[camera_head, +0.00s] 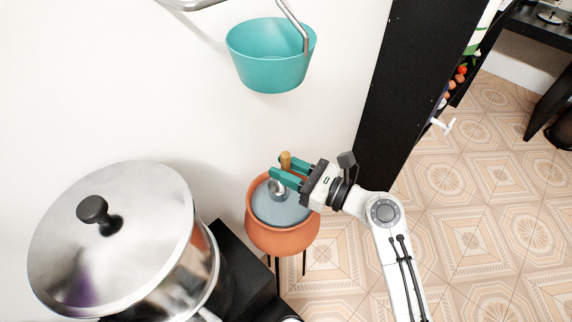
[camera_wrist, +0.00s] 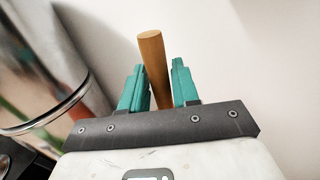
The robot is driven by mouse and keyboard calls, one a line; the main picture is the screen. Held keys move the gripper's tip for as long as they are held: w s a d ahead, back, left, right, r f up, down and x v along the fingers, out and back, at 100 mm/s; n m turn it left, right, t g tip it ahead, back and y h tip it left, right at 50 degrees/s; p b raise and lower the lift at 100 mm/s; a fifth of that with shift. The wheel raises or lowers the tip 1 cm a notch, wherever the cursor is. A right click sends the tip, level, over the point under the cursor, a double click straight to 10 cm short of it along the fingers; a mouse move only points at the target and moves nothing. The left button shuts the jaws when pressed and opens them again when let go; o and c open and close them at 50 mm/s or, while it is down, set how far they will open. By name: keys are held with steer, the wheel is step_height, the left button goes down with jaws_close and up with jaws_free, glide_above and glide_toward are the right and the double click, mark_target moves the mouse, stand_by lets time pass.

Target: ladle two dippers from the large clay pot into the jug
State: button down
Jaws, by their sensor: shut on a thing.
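The large clay pot (camera_head: 283,238) is orange, stands on thin dark legs near the wall, and shows a blue-grey surface inside its rim. My gripper (camera_head: 277,165), with teal fingers, is above the pot's far side and shut on the dipper's wooden handle (camera_head: 286,160). The handle stands up between both fingers in the wrist view (camera_wrist: 153,60). The dipper's small metal cup (camera_head: 277,187) shows below the fingers, over the blue-grey surface; I cannot tell whether it touches it or holds anything. I see no clear jug.
A large lidded steel pot (camera_head: 120,240) stands at the left on a dark stove. A teal bowl-shaped container (camera_head: 270,60) hangs by a metal handle near the wall. A tall black cabinet (camera_head: 400,80) is to the right. Tiled floor (camera_head: 470,230) lies open at right.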

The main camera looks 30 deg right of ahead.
mark_target(287, 155)
steer(key=shift+f+b, duration=1.65)
steer(key=shift+f, duration=1.75)
steer(key=shift+r, duration=0.15)
step_height(287, 155, up, 10)
steer(key=p, duration=1.2)
steer(key=shift+r, duration=0.25)
steer(key=shift+d, duration=0.1)
